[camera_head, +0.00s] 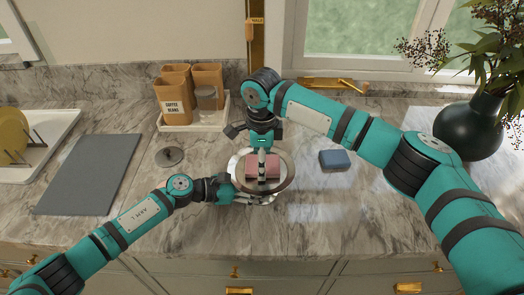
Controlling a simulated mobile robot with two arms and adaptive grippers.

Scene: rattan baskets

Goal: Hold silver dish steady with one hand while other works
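A round silver dish (284,181) with a wide shiny rim is on the marble counter, near its front edge. A pink block (251,168), like a sponge, shows inside the rim. My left gripper (262,199) is at the dish's front left side, with its fingers along the lower rim. Whether they are closed on the rim is not clear. My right gripper (262,178) points down from above into the middle of the dish, over the pink block. Its fingers hide part of the block, and their grip cannot be made out.
A blue block (334,160) lies right of the dish. A small grey disc (169,156) is to the left, beside a dark grey mat (90,174). A white tray (218,121) with canisters stands behind. A black vase (468,129) with a plant is at the right.

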